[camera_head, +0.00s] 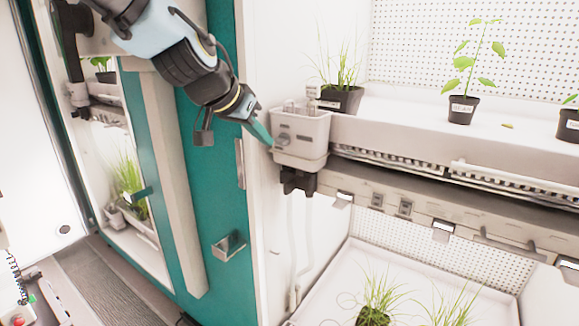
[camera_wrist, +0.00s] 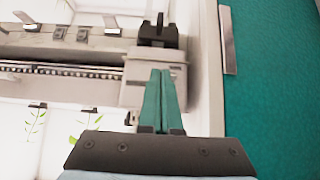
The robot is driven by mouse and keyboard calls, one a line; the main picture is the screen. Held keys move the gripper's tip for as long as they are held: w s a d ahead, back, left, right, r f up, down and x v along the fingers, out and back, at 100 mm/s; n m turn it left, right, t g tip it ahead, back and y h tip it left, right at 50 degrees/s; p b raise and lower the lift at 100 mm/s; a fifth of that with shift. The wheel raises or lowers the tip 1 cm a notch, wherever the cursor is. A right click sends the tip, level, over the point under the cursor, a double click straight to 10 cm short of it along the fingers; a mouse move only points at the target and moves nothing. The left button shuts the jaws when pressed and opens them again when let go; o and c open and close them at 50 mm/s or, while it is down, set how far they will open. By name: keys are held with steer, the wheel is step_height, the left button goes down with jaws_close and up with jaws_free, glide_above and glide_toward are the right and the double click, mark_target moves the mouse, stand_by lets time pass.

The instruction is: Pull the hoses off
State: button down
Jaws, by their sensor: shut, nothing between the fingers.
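Two pale hoses (camera_head: 292,250) hang down below a grey box (camera_head: 301,135) at the left end of the upper shelf. A black bracket (camera_head: 299,181) sits under the box, and the hoses run down the chamber's side wall from there. Small fittings stand in the top of the box. My gripper (camera_head: 269,141) is shut and empty, with its teal fingertips at the box's left face; I cannot tell whether they touch. In the wrist view, the shut fingers (camera_wrist: 161,75) lie over the box (camera_wrist: 137,66), with the black bracket (camera_wrist: 158,32) beyond their tips. The hoses cannot be made out there.
The teal door (camera_head: 215,190) with a metal handle (camera_head: 229,245) stands open just left of the box. Potted plants stand on the upper shelf (camera_head: 400,125), including a labelled pot (camera_head: 463,110). Grass plants (camera_head: 378,300) stand in the lower chamber. A rail runs along the shelf front.

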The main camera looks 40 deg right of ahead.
steer(key=shift+s+d, duration=0.1)
stand_by(0.3)
steer(key=b, duration=0.2)
glide_above(290, 179)
steer(key=a, duration=0.3)
steer(key=f, duration=0.4)
steer(key=s+f, duration=0.1)
steer(key=f, duration=0.2)
steer(key=shift+d, duration=0.25)
step_height(290, 179, down, 2)
steer(key=shift+w+a+f+p, duration=0.1)
steer(key=shift+f+p, duration=0.15)
steer(key=shift+p, duration=0.45)
steer(key=shift+f, duration=0.8)
